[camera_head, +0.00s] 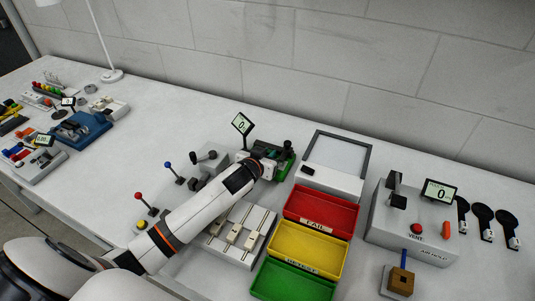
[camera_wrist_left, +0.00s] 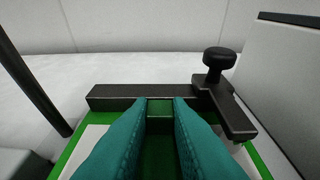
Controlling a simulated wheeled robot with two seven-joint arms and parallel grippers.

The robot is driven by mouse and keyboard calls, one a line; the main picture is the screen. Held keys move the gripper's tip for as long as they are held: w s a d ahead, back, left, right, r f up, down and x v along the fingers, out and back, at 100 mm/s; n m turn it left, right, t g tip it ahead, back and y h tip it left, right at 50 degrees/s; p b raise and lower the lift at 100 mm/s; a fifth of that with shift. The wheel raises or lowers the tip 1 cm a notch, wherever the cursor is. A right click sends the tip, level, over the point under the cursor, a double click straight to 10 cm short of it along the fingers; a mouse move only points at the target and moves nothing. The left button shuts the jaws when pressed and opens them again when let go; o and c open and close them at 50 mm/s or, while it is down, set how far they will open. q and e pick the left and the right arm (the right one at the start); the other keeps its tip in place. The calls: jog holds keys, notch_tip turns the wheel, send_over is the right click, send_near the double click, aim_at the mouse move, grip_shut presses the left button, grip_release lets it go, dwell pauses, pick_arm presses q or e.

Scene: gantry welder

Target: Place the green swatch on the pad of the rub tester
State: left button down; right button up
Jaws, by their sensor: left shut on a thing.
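The rub tester (camera_head: 288,166) is a green-based machine with dark parts, beside a small display (camera_head: 243,124) reading 0. In the left wrist view its dark crossbar (camera_wrist_left: 115,93) and black knob (camera_wrist_left: 218,59) sit over the green base (camera_wrist_left: 255,160). My left gripper (camera_wrist_left: 160,103) has teal fingers, shut on a small green piece that looks like the green swatch (camera_wrist_left: 160,106). The fingertips are at the crossbar, over the tester. I cannot tell whether the swatch touches the pad. My arm hides part of the tester in the head view. My right gripper is out of view.
Red (camera_head: 320,211), yellow (camera_head: 308,252) and green (camera_head: 292,281) trays stand right of my left arm. A grey-framed panel (camera_head: 335,155) is behind them. A grey box (camera_head: 412,225) with a display is at right. A slotted white fixture (camera_head: 241,235) lies beside the arm. Lever stands are at left.

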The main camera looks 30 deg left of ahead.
pick_arm(q)
jog(key=c, duration=1.3)
grip_release()
